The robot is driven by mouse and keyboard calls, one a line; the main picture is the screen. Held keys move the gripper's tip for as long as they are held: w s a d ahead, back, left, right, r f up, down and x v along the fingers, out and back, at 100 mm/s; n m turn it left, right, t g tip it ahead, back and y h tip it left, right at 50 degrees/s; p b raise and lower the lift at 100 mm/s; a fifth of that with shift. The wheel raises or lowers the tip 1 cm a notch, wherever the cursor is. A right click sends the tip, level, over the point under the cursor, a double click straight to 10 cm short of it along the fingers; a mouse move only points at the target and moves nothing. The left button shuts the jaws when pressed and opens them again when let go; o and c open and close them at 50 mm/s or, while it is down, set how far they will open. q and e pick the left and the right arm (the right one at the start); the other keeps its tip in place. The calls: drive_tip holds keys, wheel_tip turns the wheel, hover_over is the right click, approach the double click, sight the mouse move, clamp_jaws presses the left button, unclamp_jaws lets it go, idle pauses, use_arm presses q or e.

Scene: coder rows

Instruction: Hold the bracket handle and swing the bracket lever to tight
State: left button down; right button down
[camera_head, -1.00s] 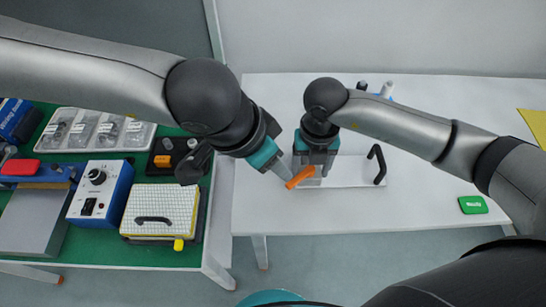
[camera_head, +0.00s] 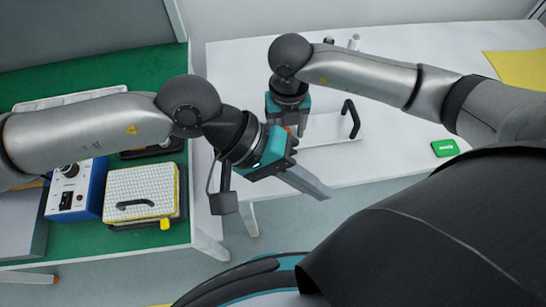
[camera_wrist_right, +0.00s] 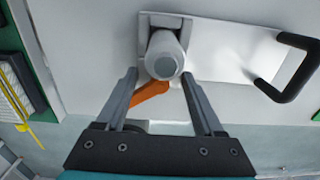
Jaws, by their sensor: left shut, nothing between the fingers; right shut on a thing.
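The bracket is a white plate (camera_head: 330,130) on the white table, with a black arched handle (camera_head: 351,118) at its right end. The right wrist view shows its round grey post (camera_wrist_right: 164,56) and orange lever (camera_wrist_right: 150,92), which points down-left from the post. My right gripper (camera_wrist_right: 160,76) has one finger on each side of the post and is shut on it. In the head view my left gripper (camera_head: 318,190) is shut and empty, in front of the bracket and apart from it.
A green block (camera_head: 445,148) and a yellow sheet (camera_head: 515,68) lie to the right on the white table. On the green bench at left stand a blue box with a knob (camera_head: 72,190) and a grid-topped box (camera_head: 140,190). Small cylinders (camera_head: 354,42) stand behind my right arm.

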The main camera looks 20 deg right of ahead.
use_arm(q)
drive_tip(key=s+d+r+n+g+h, duration=0.2)
drive_tip(key=d+r+n+g+h, duration=0.3)
drive_tip(key=n+h, duration=0.75)
drive_tip(key=w+a+f+n+t+h, duration=0.1)
drive_tip(key=w+a+f+n+t, duration=0.15)
drive_tip(key=n+t, duration=0.65)
drive_tip(key=w+a+f+n+t+h, duration=0.1)
drive_tip(key=w+a+f+n+t, duration=0.15)
drive_tip(key=n+t, duration=0.65)
drive_tip(key=a+f+n+t+y, duration=0.2)
drive_tip(key=a+f+n+y, duration=0.3)
drive_tip(key=n, duration=0.5)
drive_tip(key=a+f+n+t+y, duration=0.2)
drive_tip(key=f+n+t+y, duration=0.1)
drive_tip(key=f+n, duration=0.55)
drive_tip(key=shift+n, duration=0.3)
drive_tip(key=x, duration=0.9)
drive_tip(key=shift+s+d+r, duration=0.1)
drive_tip(key=shift+d+r, duration=0.15)
drive_tip(key=shift+r, duration=0.05)
drive_tip(key=shift+w+a, duration=0.3)
drive_tip(key=shift+w, duration=0.25)
drive_tip(key=shift+w+a, duration=0.3)
drive_tip(key=shift+w, duration=0.2)
drive_tip(key=shift+w+a, duration=0.35)
drive_tip(key=shift+w, duration=0.35)
